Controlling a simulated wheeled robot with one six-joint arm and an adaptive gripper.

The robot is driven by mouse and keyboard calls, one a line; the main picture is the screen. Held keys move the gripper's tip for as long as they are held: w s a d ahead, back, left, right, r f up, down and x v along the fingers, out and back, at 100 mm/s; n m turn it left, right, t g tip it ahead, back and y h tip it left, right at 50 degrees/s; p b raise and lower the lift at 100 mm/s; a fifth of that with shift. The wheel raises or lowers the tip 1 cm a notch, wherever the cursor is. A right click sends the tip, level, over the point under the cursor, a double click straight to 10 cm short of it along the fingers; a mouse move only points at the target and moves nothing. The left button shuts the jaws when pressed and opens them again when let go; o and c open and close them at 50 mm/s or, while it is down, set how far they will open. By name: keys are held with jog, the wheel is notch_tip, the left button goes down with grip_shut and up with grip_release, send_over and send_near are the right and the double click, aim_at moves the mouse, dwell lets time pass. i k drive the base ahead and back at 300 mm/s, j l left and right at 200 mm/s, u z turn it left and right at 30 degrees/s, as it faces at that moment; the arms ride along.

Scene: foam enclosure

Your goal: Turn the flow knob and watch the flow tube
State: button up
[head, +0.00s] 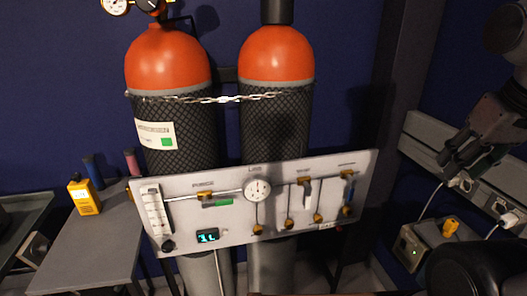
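The flow tube (154,208) is a clear upright tube with a scale at the left end of the grey panel (280,228). The black flow knob (168,246) sits just below it. The level inside the tube is too small to read. My gripper (456,162) is at the right, in front of the wall rail and well apart from the panel, far from the knob. Its dark fingers point down and left; whether they are open is unclear.
Two orange-topped cylinders (168,62) (277,55) stand behind the panel, held by a chain (222,99). The panel carries a round gauge (257,189), a lit display (207,236) and several brass valves. A yellow meter (83,197) stands on the left table (95,245).

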aim_at(167, 248)
jog(key=u, duration=1.35)
